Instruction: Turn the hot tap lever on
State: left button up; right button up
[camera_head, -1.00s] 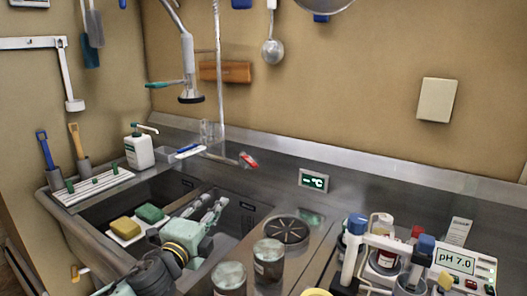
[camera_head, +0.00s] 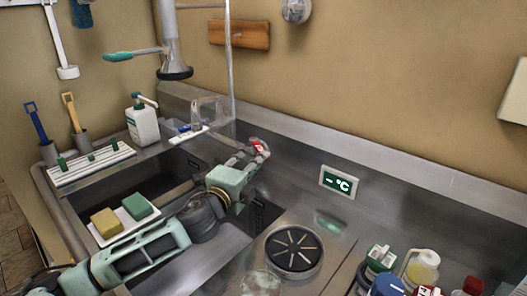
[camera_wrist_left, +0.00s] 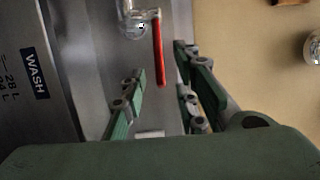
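The red tap lever (camera_head: 259,147) sits at the back of the sink, by the back wall of the counter. In the left wrist view the red lever (camera_wrist_left: 159,50) runs lengthwise ahead, between the lines of my fingers, beside a shiny metal tap body (camera_wrist_left: 134,20). My left gripper (camera_head: 249,157) reaches across the sink to the lever and partly covers its surroundings. In the wrist view my left gripper (camera_wrist_left: 160,85) is open, with nothing seen held between its fingers; contact with the lever cannot be told. My right gripper is not in view.
Two sponges, yellow (camera_head: 106,222) and green (camera_head: 138,206), lie on a white tray. The spray head (camera_head: 174,72) hangs above.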

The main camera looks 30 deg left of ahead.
aim_at(259, 148)
pick_arm(q)
jog(key=shift+w+a+f+p, duration=0.1)
jog(key=shift+w+a+p, duration=0.1)
jog(key=shift+w, duration=1.3)
jog(key=shift+w+a+p, duration=0.15)
jog(key=shift+w+p, duration=0.05)
jog(key=shift+w, duration=1.25)
jog(key=shift+c, duration=0.4)
grip_shut()
